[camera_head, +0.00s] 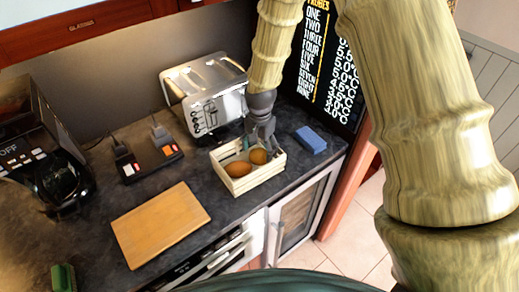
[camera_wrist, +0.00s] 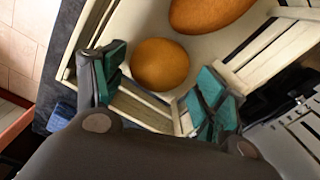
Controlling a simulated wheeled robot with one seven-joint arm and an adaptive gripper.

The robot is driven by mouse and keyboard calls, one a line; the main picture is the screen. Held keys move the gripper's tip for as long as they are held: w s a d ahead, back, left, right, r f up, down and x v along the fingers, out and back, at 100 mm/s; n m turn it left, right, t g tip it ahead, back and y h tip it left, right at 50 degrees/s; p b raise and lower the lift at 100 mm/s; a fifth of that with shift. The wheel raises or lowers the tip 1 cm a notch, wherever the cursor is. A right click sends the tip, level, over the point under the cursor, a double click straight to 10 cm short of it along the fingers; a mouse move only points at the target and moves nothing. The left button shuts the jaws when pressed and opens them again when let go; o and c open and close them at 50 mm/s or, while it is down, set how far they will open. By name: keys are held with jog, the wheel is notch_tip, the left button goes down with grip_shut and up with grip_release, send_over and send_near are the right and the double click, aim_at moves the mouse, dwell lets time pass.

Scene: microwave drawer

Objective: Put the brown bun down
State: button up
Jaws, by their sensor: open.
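The brown bun, round and golden brown, lies in a pale slatted wooden crate. It shows in the wrist view (camera_wrist: 160,64) and at the right of the crate in the head view (camera_head: 258,156). The crate (camera_head: 238,186) stands on the dark counter; its rim also shows in the wrist view (camera_wrist: 262,52). My gripper (camera_wrist: 156,86) is open, with its teal-padded fingers on either side of the round bun and a gap visible around it. In the head view my gripper (camera_head: 260,146) reaches down into the crate from behind. A second, longer brown bun (camera_head: 238,169) lies beside it.
A silver toaster (camera_head: 205,95) stands behind the crate. A blue sponge (camera_head: 311,139) lies to its right. A wooden board (camera_head: 160,222) lies front left, a black switch box (camera_head: 148,160) behind it, and a coffee maker (camera_head: 50,160) at far left.

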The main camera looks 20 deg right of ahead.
aim_at(260, 153)
notch_tip(260, 153, up, 9)
jog(key=p, duration=0.5)
